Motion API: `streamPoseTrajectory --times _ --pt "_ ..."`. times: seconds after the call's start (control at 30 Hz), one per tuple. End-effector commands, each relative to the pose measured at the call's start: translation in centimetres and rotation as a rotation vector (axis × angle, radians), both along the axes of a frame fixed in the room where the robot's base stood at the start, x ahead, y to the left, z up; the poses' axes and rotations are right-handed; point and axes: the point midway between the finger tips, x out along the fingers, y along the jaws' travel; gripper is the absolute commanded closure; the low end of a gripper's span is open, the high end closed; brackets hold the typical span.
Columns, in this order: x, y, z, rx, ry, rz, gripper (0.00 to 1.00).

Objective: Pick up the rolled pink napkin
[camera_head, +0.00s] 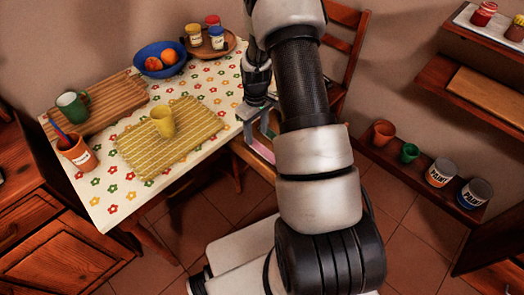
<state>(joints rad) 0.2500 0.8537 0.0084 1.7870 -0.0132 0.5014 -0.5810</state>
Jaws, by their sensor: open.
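My gripper (258,121) points down just past the right edge of the table, its fingers apart. A pink thing (261,150), probably the rolled napkin, shows as a narrow strip just below the fingers. It seems to lie in an open wooden drawer (240,158) at the table's side. My arm hides its right part, so its full shape and its exact gap to the fingers cannot be told.
The flowered table (108,205) holds a yellow cup (163,121) on a yellow mat (140,150), a green mug (72,105), an orange pot (76,152) and a blue bowl (160,71) of fruit. A chair (343,45) stands behind my arm.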

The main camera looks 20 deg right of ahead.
Motion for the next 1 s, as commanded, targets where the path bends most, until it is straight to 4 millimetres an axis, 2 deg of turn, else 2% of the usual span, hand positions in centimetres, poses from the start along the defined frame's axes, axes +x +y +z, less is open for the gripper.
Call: streamPoseTrajectory --times 0.27,0.53,0.83,0.87,1.0 --pt "0.0 0.0 -2.2 0.0 0.001 0.0 0.53" --pt "0.2 -0.2 -6.1 0.0 0.0 0.001 0.53" --pt "0.2 -0.3 -6.5 -0.001 -0.001 0.001 0.53" --pt "0.2 -0.3 -6.5 -0.001 -0.001 0.0 0.55" --pt "0.2 -0.3 -6.5 0.0 -0.001 0.0 0.79"
